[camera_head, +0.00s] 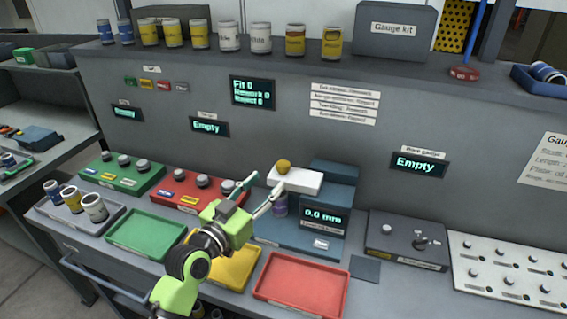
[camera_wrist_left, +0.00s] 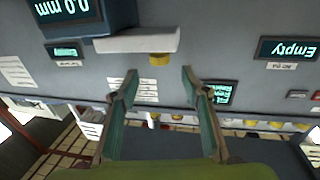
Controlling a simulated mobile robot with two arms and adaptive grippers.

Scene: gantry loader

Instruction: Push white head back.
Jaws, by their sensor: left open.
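The white head (camera_head: 297,180) is a white block on the blue gauge stand (camera_head: 333,193), with a yellow knob (camera_head: 284,166) at its left end. A purple-topped cylinder (camera_head: 281,207) shows under the head, partly hidden by a finger. My left gripper (camera_head: 262,191) is open, just left of the head, one finger close to its front left end; I cannot tell if they touch. In the left wrist view the head (camera_wrist_left: 135,41) and knob (camera_wrist_left: 160,59) appear just beyond the open fingertips (camera_wrist_left: 159,75), with nothing between them. My right gripper is out of view.
A display (camera_head: 325,218) reading 0.0 mm is on the stand. Green (camera_head: 145,232), yellow (camera_head: 243,270) and red (camera_head: 300,284) trays lie in front. A grey fixture (camera_head: 405,240) stands right. Cans line the shelf (camera_head: 190,62) above. A grey tray (camera_head: 75,222) holds cans at left.

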